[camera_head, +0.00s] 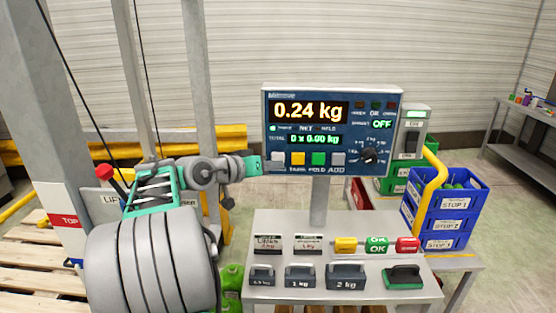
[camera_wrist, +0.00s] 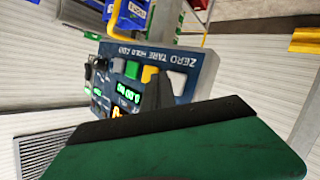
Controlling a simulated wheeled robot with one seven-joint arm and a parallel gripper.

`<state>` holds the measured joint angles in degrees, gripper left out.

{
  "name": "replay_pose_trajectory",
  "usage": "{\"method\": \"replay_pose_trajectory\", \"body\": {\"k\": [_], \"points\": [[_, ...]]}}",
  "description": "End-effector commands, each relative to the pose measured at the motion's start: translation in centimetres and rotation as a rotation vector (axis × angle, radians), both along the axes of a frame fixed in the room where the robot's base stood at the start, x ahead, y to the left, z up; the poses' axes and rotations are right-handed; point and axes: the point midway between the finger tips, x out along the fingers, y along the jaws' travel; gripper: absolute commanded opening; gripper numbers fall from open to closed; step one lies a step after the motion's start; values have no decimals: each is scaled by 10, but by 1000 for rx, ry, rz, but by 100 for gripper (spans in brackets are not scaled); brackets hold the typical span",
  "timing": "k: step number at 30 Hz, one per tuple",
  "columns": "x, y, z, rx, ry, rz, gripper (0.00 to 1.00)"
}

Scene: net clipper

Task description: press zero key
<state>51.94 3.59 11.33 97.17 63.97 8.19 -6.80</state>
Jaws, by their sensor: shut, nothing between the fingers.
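The weighing indicator (camera_head: 333,183) stands on a post and reads 0.24 kg. Its key row has a pale zero key (camera_head: 277,157), an orange tare key (camera_head: 298,158), a green hold key (camera_head: 318,158) and a grey add key (camera_head: 338,158). My gripper (camera_head: 256,164), green-tipped, is shut and empty at the panel's lower left edge, just left of the zero key. In the wrist view the pale zero key (camera_wrist: 178,83) is visible just beyond my dark fingertips (camera_wrist: 158,96). I cannot tell whether they touch the panel.
A round knob (camera_head: 370,155) is on the panel's right. Blue crates (camera_head: 447,222) stand right. A grey upright (camera_head: 197,75) rises behind my arm.

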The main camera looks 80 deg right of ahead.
Motion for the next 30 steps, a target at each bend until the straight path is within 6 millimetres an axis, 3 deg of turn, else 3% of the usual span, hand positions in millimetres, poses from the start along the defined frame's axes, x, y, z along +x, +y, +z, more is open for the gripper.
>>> {"method": "replay_pose_trajectory", "body": {"k": [30], "points": [[3, -12, 0, 0, 1, 0, 0]]}}
